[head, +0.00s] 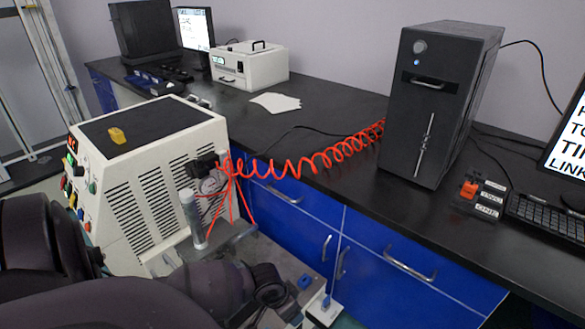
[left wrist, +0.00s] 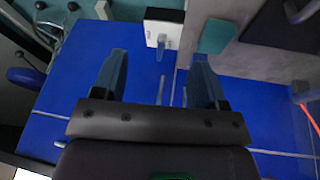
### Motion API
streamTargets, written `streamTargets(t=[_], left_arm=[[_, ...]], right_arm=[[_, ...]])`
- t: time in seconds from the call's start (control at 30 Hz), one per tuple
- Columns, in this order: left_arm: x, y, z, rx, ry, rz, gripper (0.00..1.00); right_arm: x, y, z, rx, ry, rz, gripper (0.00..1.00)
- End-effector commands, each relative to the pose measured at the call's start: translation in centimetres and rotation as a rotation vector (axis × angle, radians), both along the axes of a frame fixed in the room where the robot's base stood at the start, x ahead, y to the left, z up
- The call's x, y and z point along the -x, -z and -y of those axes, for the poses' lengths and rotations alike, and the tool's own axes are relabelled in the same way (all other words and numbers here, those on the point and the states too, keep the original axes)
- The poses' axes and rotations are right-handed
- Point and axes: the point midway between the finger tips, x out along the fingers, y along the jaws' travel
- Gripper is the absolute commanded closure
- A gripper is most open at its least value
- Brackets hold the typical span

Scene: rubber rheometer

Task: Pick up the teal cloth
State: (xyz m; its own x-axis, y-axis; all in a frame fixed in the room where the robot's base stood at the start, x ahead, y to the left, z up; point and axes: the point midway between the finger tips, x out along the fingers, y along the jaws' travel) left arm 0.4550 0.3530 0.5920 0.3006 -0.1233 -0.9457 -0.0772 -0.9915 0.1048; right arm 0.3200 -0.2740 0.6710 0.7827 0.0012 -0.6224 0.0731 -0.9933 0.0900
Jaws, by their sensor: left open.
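A flat teal piece, which looks like the teal cloth (left wrist: 215,36), lies on a grey surface near the top of the left wrist view. It is beyond my left gripper (left wrist: 158,62) and a little to the right of its right finger. The fingers are wide apart, with nothing held between them. In the head view, my left arm comes in low from the left, and its dark end is near the grey platform. I cannot clearly pick out the cloth there. My right gripper is in neither view.
A white block (left wrist: 164,27) with a blue stem stands left of the teal piece. Blue cabinets (head: 385,280) face the gripper. The cream machine (head: 150,165) stands at left, with a red coiled hose (head: 310,160) running to the black tower (head: 432,105) on the bench.

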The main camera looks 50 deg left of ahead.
Motion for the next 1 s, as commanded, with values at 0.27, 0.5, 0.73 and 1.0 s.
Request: streamTargets(t=[0.27, 0.5, 0.73, 1.0], left_arm=[[-4.4, 1.8, -5.8, -0.072, -0.076, -0.227, 0.34], [-6.4, 1.1, -8.3, -0.102, -0.127, -0.31, 0.34], [-6.6, 2.5, -8.5, -0.104, -0.134, -0.323, 0.34], [-6.5, 6.3, -8.4, -0.105, -0.133, -0.324, 0.34]], right_arm=[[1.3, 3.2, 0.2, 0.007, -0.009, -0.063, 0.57], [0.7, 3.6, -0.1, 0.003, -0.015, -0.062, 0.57], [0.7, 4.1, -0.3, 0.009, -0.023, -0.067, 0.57], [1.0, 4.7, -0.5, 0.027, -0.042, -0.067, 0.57]])
